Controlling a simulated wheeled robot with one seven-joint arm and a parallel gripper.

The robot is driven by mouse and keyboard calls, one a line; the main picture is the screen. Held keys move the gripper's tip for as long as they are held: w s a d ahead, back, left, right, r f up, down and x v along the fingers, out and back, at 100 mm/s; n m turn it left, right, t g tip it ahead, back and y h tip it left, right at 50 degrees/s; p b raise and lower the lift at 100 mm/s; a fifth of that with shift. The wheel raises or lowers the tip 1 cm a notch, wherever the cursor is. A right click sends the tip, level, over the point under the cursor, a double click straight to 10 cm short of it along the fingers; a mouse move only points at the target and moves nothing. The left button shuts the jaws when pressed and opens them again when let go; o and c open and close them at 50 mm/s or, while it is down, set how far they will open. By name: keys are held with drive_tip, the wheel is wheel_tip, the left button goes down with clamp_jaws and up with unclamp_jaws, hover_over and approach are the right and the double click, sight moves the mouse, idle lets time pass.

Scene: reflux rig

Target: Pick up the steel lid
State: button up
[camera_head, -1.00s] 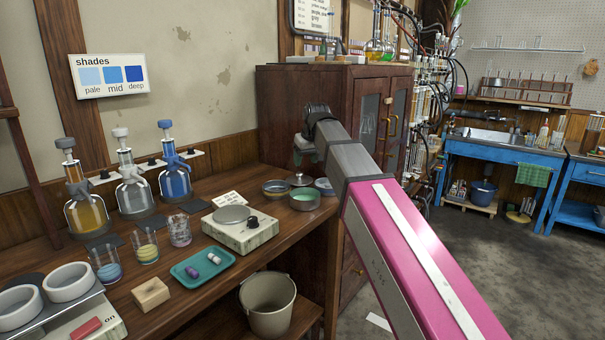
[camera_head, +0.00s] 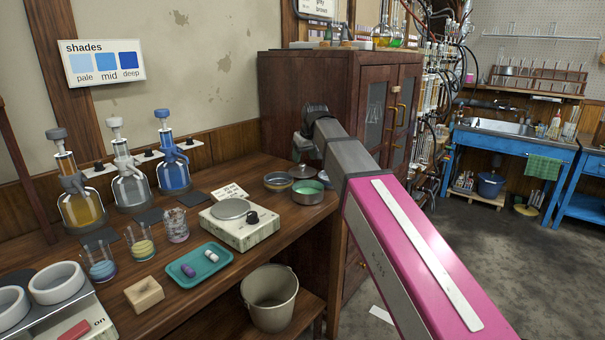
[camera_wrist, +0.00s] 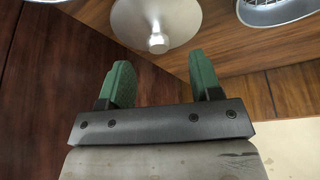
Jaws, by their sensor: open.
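The steel lid (camera_wrist: 165,18) is a shiny round disc with a small knob in its centre. It lies at the top of the wrist view, cut off by the frame edge. In the head view the lid (camera_head: 302,171) is at the far end of the wooden bench, close below my wrist and partly hidden. My gripper (camera_wrist: 160,60) has two green fingers, spread apart with nothing between them. The knob is just beyond the fingertips, roughly midway between them, and no contact shows. The fingers are not clear in the head view.
Two round dishes, one dark-rimmed (camera_head: 278,181) and one with green contents (camera_head: 307,193), sit beside the lid. A hotplate (camera_head: 238,223) and a card (camera_head: 229,192) are nearer. A dark wooden cabinet (camera_head: 300,95) rises right behind.

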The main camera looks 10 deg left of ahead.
drive_tip(key=x, duration=0.4)
drive_tip(key=shift+w+d+f, duration=0.1)
drive_tip(key=shift+f, duration=0.05)
drive_tip(key=shift+c, duration=0.3)
drive_tip(key=c, duration=1)
drive_tip(key=shift+o, duration=0.2)
drive_tip(key=shift+r, duration=0.45)
drive_tip(key=r, duration=0.3)
drive_tip(key=shift+s+a+r, duration=0.2)
drive_tip(key=shift+s+r, duration=0.05)
drive_tip(key=shift+r, duration=0.1)
drive_tip(key=s+a+r, duration=0.6)
drive_tip(key=s+a, duration=0.1)
drive_tip(key=a, duration=0.1)
drive_tip(key=shift+s+r, duration=0.2)
drive_tip(key=shift+s, duration=0.1)
